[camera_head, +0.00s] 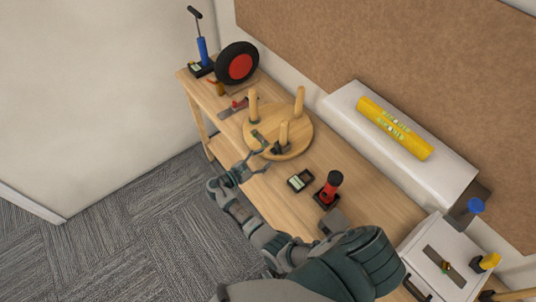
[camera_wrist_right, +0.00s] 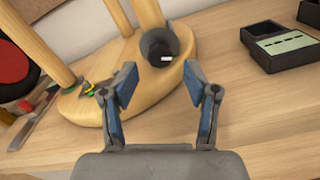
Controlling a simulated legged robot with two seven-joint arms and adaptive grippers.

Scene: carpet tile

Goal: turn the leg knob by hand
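An upside-down round wooden stool (camera_head: 299,138) with upright legs lies on the workbench. A dark leg knob (camera_head: 277,149) sits at the foot of its nearest leg (camera_head: 284,132). In the right wrist view the knob (camera_wrist_right: 159,44) is a dark cylinder with a small white mark, just ahead of and between the fingertips. My right gripper (camera_head: 258,162) is at the stool's near edge. Its blue-padded fingers (camera_wrist_right: 160,78) are apart with nothing between them, and they look clear of the knob. My left gripper is not in view.
A dark box with a display (camera_head: 300,181) and a red-and-black tool (camera_head: 330,188) stand right of the stool. A wheel (camera_head: 238,64) and a blue pump (camera_head: 202,50) stand at the far left. A yellow roll (camera_head: 394,128) lies on the white unit behind.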

